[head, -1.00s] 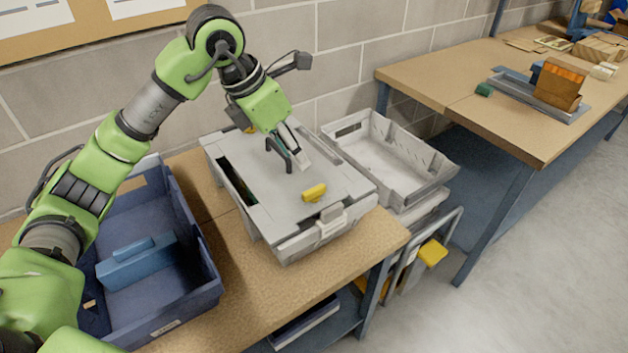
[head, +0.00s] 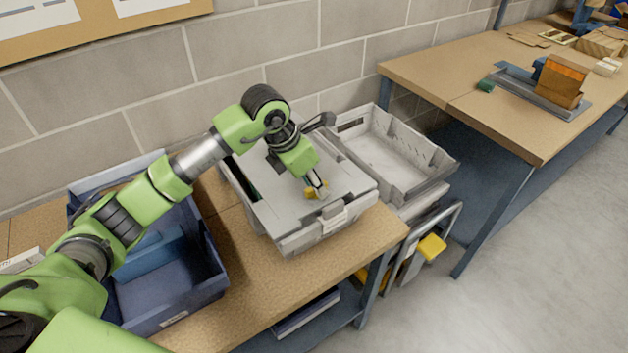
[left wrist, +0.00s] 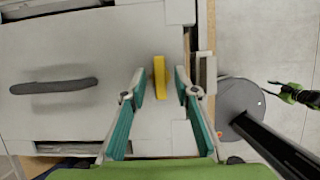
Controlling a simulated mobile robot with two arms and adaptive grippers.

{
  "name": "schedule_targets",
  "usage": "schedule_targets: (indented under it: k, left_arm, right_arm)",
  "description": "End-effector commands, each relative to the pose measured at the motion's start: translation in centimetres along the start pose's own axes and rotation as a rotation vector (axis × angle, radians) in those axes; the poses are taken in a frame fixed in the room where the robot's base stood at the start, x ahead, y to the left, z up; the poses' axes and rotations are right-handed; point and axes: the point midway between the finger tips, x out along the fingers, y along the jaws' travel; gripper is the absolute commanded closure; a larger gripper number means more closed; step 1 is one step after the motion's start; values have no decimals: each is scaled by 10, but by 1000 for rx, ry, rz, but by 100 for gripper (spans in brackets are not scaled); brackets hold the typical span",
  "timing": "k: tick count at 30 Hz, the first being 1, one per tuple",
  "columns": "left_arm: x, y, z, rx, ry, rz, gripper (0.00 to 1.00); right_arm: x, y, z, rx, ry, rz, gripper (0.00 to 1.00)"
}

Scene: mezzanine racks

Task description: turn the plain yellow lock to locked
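The plain yellow lock (head: 311,193) is a small yellow bar-shaped knob on the grey lid of a case (head: 277,217), near its front latch side. In the left wrist view the lock (left wrist: 159,77) stands between and just beyond my left fingertips, its long side running along the fingers. My left gripper (left wrist: 162,88) is open, with a gap on both sides of the lock. In the head view my left gripper (head: 318,188) is over the lock and partly hides it. A small green and black part at the right of the wrist view, apparently my right gripper (left wrist: 271,87), is too small to read.
A dark handle (left wrist: 53,86) stands up from the lid. A blue bin (head: 215,283) is left of the case, and an empty grey tray (head: 385,155) is behind it to the right. A second table (head: 450,90) stands at the right.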

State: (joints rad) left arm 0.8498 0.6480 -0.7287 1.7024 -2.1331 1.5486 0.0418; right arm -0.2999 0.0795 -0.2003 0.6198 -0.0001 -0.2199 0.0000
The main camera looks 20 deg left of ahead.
Motion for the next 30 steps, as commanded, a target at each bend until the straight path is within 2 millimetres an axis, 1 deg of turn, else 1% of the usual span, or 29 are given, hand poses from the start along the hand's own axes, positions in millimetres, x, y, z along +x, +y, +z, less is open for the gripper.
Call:
schedule_targets:
  k: [8, 9, 11, 12, 22, 26, 30]
  left_arm:
    - [2, 0, 0, 1, 0, 0, 72]
    - [2, 0, 0, 1, 0, -1, 83]
    - [2, 0, 0, 1, 0, 0, 98]
    - [2, 0, 0, 1, 0, 0, 100]
    - [2, 0, 0, 18, -1, -7, 100]
    - [3, 0, -1, 56, -1, -22, 100]
    - [4, -1, 0, 125, -1, -50, 100]
  right_arm:
    - [0, 2, 1, -1, -1, 2, 68]
    - [0, 2, 1, -1, -1, 2, 68]
    - [0, 2, 1, -1, -1, 2, 68]
    - [0, 2, 1, -1, -1, 2, 68]
    - [3, 2, 1, 0, -1, 2, 68]
    - [10, 1, 2, 0, -1, 2, 68]
    - [21, 1, 2, 0, -1, 2, 68]
